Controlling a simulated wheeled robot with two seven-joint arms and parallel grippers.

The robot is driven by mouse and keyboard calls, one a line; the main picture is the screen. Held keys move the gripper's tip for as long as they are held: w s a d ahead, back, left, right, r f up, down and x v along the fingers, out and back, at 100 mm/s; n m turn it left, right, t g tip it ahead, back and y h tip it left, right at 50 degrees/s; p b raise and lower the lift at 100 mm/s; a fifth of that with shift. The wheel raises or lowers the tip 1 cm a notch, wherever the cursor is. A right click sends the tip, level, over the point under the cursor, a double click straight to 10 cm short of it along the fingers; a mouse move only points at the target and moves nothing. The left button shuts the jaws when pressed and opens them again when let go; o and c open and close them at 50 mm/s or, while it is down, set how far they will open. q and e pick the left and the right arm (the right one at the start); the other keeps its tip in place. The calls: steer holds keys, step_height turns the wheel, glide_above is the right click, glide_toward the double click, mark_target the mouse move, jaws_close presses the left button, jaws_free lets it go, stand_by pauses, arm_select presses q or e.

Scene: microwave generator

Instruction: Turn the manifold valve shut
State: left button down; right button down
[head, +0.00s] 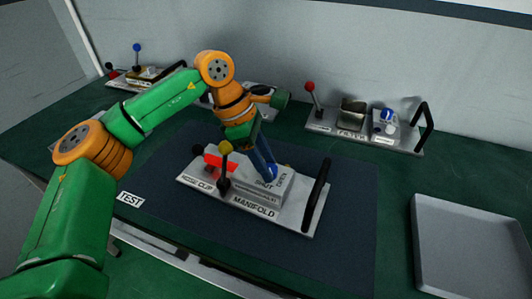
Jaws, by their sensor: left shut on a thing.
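The manifold (254,211) is a pale grey plate with a raised block, lying on the dark mat in the middle of the table. Its valve knob (270,173) is blue and sits on top of the block beside the labels. My left gripper (268,172) reaches down from above and is shut on the blue knob, hiding part of it. A yellow-tipped lever (225,148) and a red part (218,163) stand at the plate's left. A black handle (317,194) rises at its right end. My right gripper is not in view.
The filter unit (350,137), with a red-knobbed lever and a black handle, stands at the back right. Another unit (150,75) with a blue-knobbed lever is at the back left. A grey tray (480,205) lies at the right. The dark mat (345,245) has free room around the manifold.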

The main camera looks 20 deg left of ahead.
arm_select(q)
steer(key=m+g+p, duration=0.1)
steer(key=m, duration=0.1)
steer(key=m+g+p, duration=0.1)
steer(key=m+p, duration=0.1)
steer(key=shift+w+r, duration=0.15)
steer(key=shift+r, duration=0.05)
steer(key=shift+w+f+m+g+y+p, duration=0.15)
steer(key=shift+m+g+p, duration=0.15)
steer(key=shift+m+p, duration=0.5)
steer(key=shift+s+m+g+y+p, duration=0.15)
steer(key=shift+m+g+p, duration=0.2)
steer(key=shift+m, duration=0.85)
steer(key=shift+w+d, duration=0.1)
steer(key=shift+c, duration=2.2)
jaws_free()
